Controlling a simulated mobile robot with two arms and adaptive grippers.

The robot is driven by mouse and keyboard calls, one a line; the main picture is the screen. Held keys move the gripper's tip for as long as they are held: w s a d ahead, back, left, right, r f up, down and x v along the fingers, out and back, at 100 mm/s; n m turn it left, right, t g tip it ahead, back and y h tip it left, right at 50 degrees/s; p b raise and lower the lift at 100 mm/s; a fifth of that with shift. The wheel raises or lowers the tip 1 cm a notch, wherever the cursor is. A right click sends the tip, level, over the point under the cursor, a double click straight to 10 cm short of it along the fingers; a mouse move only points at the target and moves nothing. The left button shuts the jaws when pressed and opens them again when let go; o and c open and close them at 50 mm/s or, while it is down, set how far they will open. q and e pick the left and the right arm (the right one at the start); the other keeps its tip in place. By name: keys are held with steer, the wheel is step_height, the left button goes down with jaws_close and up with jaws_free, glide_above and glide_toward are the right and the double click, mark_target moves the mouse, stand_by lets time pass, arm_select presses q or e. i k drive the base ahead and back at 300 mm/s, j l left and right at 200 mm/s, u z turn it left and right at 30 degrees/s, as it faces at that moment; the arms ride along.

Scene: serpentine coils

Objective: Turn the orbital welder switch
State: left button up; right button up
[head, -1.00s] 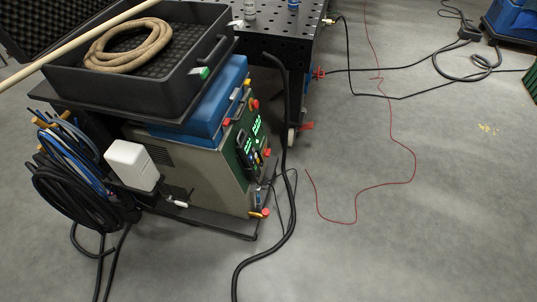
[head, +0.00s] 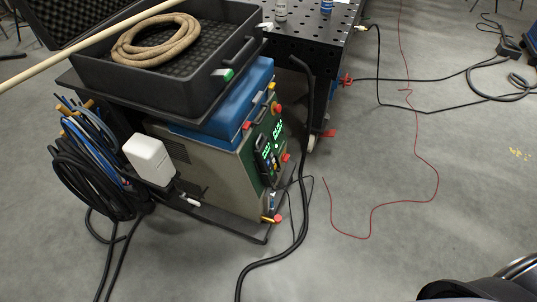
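The orbital welder (head: 205,170) is a grey-green box with a blue top section, standing on the lower deck of a cart left of centre. Its dark green control panel (head: 268,146) faces right and shows lit green displays. A red knob (head: 277,108) sits at the panel's upper edge, and another red part (head: 286,157) is at its right side. Which of these is the switch, and how it is turned, is too small to tell. Neither of my grippers shows in the head view, and nothing touches the panel.
A black foam-lined case (head: 200,80) with a coiled tan hose (head: 155,40) sits above the welder. A thick black cable (head: 304,150) hangs just right of the panel. A perforated table (head: 315,35) stands behind. Open floor with a thin red wire (head: 437,190) lies right.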

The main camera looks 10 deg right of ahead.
mark_target(284, 158)
steer(key=i+l+u, duration=0.2)
steer(key=l, duration=0.25)
steer(key=i+l+u, duration=0.15)
steer(key=l, duration=0.35)
steer(key=i+l+u, duration=0.2)
steer(key=l, duration=0.3)
steer(key=l+u, duration=0.2)
steer(key=l, duration=0.3)
